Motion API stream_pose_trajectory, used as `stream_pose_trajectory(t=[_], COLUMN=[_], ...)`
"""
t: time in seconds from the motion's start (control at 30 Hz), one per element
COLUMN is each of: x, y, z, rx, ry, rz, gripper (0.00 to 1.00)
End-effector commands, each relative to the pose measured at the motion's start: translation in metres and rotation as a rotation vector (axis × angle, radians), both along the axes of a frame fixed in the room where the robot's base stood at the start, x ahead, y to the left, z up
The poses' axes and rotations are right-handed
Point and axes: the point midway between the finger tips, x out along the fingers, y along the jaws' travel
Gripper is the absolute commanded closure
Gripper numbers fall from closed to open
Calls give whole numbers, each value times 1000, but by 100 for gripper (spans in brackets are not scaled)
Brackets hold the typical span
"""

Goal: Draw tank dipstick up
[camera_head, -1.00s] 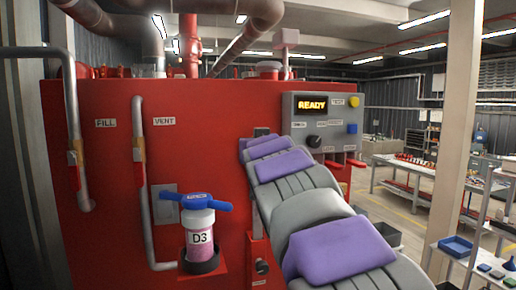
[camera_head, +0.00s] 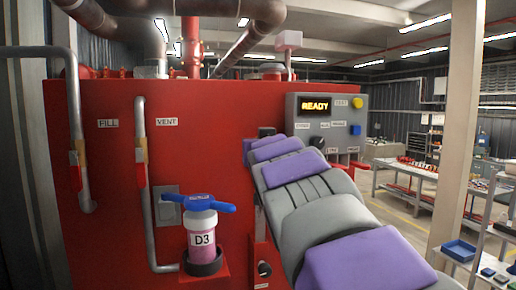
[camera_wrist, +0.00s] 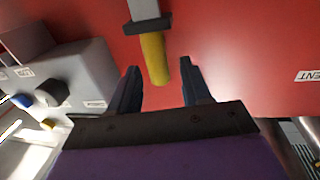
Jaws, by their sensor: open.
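In the wrist view a yellow grip (camera_wrist: 155,62) sticks out of a dark collar on a light grey bar (camera_wrist: 146,10) against the red tank. It appears to be the dipstick handle. My gripper (camera_wrist: 160,67) is open, with one dark blue finger on each side of the yellow grip in the picture. I see no contact, and the depth between them is hard to tell. In the head view my grey and purple arm reaches to the tank front. There its end hides the yellow grip, and a dark fitting (camera_head: 266,132) shows just above it.
The red tank (camera_head: 90,190) carries FILL and VENT pipes at the left. A D3 bottle with a blue handle (camera_head: 200,203) stands on a bracket left of my arm. A grey READY panel (camera_head: 320,115) is close on the right. A pillar (camera_head: 460,140) and shelves stand further right.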

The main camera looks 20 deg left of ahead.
Motion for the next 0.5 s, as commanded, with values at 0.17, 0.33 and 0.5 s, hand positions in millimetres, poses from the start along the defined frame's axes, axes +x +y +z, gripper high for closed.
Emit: stream_pose_trajectory(t=[0.17, 0.33, 0.5], x=[-26, -48, -74], y=[-11, -21, -32], z=[-2, -4, -3], rx=[0, -2, -2], ry=[-1, 2, -1], rz=[0, 0, 0], gripper=[52, 52, 52])
